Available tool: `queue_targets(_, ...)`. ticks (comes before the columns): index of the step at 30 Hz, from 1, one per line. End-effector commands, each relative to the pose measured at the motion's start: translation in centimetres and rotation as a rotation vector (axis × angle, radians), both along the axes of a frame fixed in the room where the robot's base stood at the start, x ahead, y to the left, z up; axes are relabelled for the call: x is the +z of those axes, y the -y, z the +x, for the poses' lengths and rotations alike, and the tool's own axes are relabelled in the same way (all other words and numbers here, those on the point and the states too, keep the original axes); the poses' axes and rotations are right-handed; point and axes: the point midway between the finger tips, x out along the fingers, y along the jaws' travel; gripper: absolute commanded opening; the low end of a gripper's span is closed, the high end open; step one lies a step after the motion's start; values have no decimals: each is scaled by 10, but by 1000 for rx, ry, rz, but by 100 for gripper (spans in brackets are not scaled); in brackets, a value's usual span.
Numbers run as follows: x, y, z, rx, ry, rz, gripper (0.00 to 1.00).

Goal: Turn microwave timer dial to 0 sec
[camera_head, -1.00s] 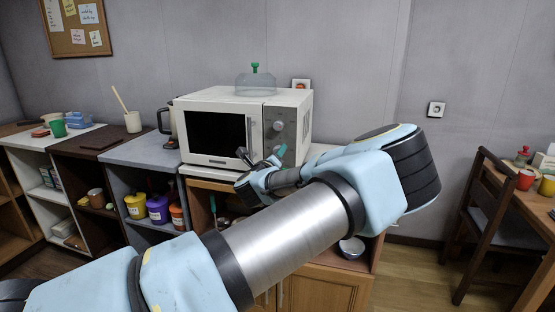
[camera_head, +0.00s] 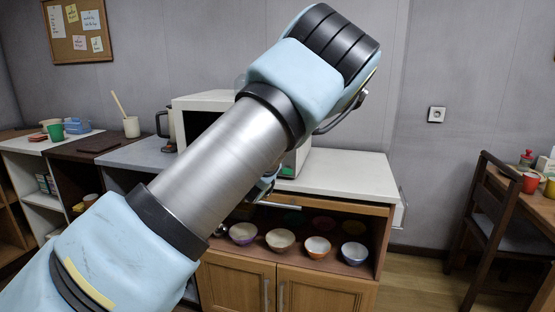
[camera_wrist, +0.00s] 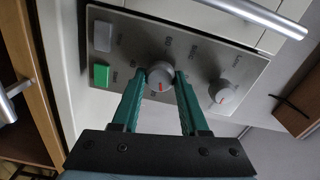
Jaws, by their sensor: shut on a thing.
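The white microwave (camera_head: 206,101) stands on the counter, mostly hidden behind my arm in the head view. In the wrist view, its metal control panel (camera_wrist: 128,45) has two round grey dials with red marks. My gripper (camera_wrist: 160,76) has its teal fingers shut on the sides of the middle dial (camera_wrist: 160,80), beside the buttons. That dial's red mark points toward the picture's bottom; numbers around it are partly legible. The second dial (camera_wrist: 223,96) is to the right, free of the fingers. In the head view the gripper's fingertips are hidden.
A grey button (camera_wrist: 102,37) and a green button (camera_wrist: 101,75) are left of the held dial. Bowls (camera_head: 280,240) sit on the shelf below the counter (camera_head: 345,175), whose right part is clear.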

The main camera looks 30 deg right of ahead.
Motion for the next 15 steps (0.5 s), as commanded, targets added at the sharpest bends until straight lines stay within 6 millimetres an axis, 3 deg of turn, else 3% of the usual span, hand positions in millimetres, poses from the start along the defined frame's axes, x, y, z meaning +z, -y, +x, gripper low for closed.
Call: queue_targets(15, -4, -2, 2, 4, -334, -360, 0)
